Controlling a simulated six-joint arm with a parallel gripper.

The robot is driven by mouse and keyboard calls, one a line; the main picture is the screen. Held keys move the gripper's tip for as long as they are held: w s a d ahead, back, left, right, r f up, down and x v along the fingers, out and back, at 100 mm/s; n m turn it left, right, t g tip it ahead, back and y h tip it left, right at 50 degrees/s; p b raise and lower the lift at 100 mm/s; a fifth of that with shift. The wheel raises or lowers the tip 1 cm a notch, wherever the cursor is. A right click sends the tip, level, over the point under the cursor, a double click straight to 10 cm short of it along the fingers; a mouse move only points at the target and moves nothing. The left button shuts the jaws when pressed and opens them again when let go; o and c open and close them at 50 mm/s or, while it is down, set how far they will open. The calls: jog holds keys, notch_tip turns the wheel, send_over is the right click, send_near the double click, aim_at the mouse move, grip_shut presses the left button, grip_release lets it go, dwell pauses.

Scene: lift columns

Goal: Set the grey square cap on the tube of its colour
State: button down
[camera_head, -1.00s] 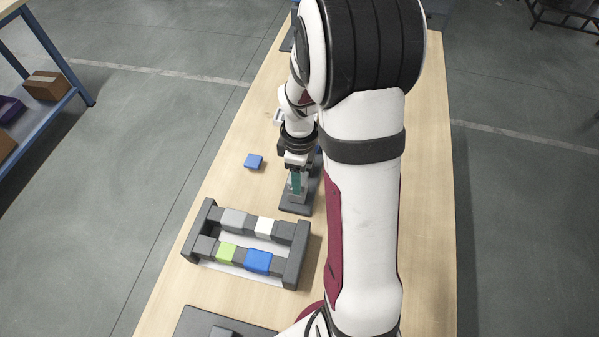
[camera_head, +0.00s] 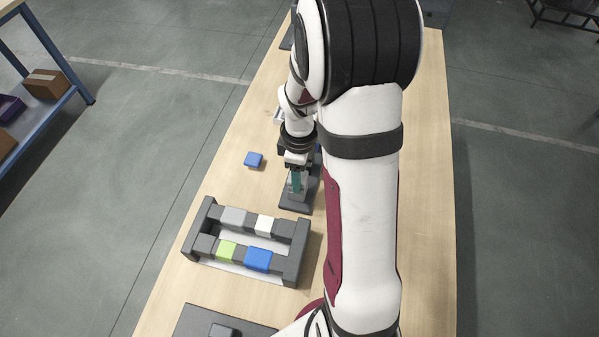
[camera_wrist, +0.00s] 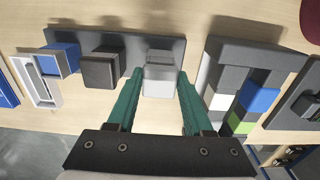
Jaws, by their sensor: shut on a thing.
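My gripper (camera_wrist: 159,76) is shut on a grey square piece (camera_wrist: 163,57), which sits between its teal fingers in the wrist view. This grey piece is over the right end of a dark base plate (camera_wrist: 118,40). The cap and the grey tube cannot be told apart here, so I cannot tell whether the cap is seated. A dark square tube (camera_wrist: 102,68) and a blue one (camera_wrist: 60,60) stand to its left on the same plate. In the head view, my gripper (camera_head: 296,182) is upright over the plate's near end (camera_head: 294,208), partly covering the grey piece.
A dark rack (camera_head: 296,262) with grey, white, green and blue blocks stands nearby; it is right of the gripper in the wrist view (camera_wrist: 262,50). A loose blue cap (camera_head: 253,159) lies on the table. Another dark plate (camera_head: 190,322) is at the front. My arm hides the table's middle.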

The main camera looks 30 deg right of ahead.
dwell(0.3)
jog(key=shift+c, duration=1.1)
grip_release()
jog(key=shift+o, duration=0.3)
jog(key=shift+o, duration=0.8)
jog(key=shift+r, duration=3.7)
